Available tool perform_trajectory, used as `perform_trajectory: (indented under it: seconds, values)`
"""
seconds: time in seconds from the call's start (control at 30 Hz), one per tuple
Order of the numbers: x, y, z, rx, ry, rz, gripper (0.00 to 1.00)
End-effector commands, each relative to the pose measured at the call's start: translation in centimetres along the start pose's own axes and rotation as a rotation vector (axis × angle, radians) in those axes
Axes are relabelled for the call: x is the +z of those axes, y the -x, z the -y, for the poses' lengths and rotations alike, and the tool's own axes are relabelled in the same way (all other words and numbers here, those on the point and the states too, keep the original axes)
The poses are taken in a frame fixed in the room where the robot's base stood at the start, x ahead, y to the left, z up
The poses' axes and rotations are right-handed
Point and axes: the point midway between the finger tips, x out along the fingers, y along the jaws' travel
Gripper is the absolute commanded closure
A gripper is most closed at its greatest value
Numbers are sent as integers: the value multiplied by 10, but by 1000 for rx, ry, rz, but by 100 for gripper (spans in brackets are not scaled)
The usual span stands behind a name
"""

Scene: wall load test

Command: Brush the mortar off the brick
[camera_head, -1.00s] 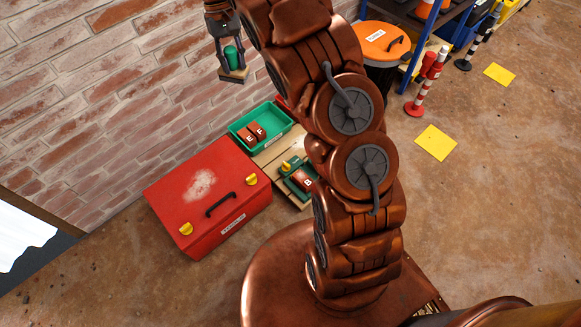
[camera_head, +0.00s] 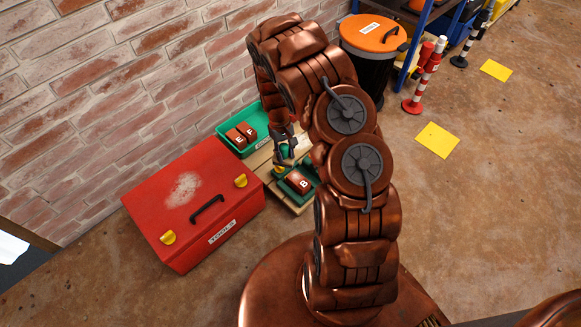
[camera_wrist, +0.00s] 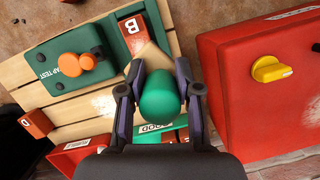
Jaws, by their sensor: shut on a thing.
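My gripper (camera_head: 284,155) is shut on a brush (camera_wrist: 160,97) by its green handle. In the wrist view the tan bristle end points away from me and reaches the near edge of the brick marked B (camera_wrist: 130,25). I cannot tell whether the bristles touch it. The brick, red-brown, lies in a green test stand (camera_wrist: 75,45) lettered "AP TEST", with orange round parts; it also shows in the head view (camera_head: 298,181). The brush hides part of the brick, and mortar on it is not clear to see.
A wooden pallet (camera_wrist: 85,125) bears the stand, a green tray (camera_head: 229,143) with bricks E and F, a small brick (camera_wrist: 35,123) and a red tray (camera_wrist: 70,160). A red toolbox (camera_head: 170,230) stands close beside the pallet. The brick wall (camera_head: 120,80) rises behind.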

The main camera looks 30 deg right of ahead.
Motion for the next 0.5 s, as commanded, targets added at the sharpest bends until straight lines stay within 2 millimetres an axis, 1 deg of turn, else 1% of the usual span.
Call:
perform_trajectory:
  seconds: [0.03,0.1,0.27,0.5]
  values:
    - [2,-16,-4,2,-2,2,100]
    - [4,-27,-9,7,-1,-2,100]
    - [8,-39,-13,10,-1,-2,100]
    - [4,-53,-13,11,0,-2,100]
